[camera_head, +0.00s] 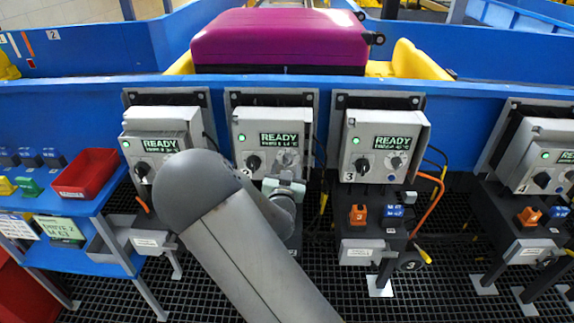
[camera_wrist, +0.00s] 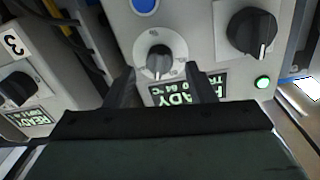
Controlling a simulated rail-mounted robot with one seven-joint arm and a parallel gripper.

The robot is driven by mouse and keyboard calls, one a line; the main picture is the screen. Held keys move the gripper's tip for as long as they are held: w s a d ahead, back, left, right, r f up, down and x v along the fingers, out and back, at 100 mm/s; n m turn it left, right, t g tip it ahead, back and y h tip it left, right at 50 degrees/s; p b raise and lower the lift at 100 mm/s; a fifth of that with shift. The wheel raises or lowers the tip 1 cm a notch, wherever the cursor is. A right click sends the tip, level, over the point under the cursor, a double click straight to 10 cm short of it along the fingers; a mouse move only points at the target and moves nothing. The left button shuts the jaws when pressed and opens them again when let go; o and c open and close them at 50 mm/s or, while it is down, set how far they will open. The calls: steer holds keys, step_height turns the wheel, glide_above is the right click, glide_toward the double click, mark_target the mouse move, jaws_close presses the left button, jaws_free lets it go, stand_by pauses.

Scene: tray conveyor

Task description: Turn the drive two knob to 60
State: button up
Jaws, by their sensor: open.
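The drive two box (camera_head: 242,118) is the second from the left in the head view, with a green-lit READY display (camera_head: 279,140). Its small dial knob (camera_head: 286,157) sits right of a larger black knob (camera_head: 253,163). The wrist view shows this panel upside down, with the dial knob (camera_wrist: 158,60) on a pale round scale and the black knob (camera_wrist: 252,32) to its right. My gripper (camera_wrist: 160,82) is open and empty, its two fingers pointing at the dial knob, apparently short of it. In the head view my gripper (camera_head: 285,188) is just below that knob. The pointer's reading is too small to tell.
Similar boxes stand at left (camera_head: 160,120), at right marked 3 (camera_head: 384,120), and far right marked 4 (camera_head: 545,165). A blue shelf with a red bin (camera_head: 83,174) is at left. A magenta suitcase (camera_head: 280,40) lies on the conveyor behind. Cables hang between boxes.

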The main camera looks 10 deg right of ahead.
steer(key=shift+x, duration=0.9)
steer(key=c, duration=1)
steer(key=shift+f+n, duration=0.1)
steer(key=shift+n, duration=0.3)
steer(key=shift+o, duration=0.2)
steer(key=n+b, duration=0.1)
steer(key=n, duration=0.2)
steer(key=shift+b, duration=0.35)
steer(key=shift+n+b, duration=0.45)
steer(key=shift+n, duration=2.15)
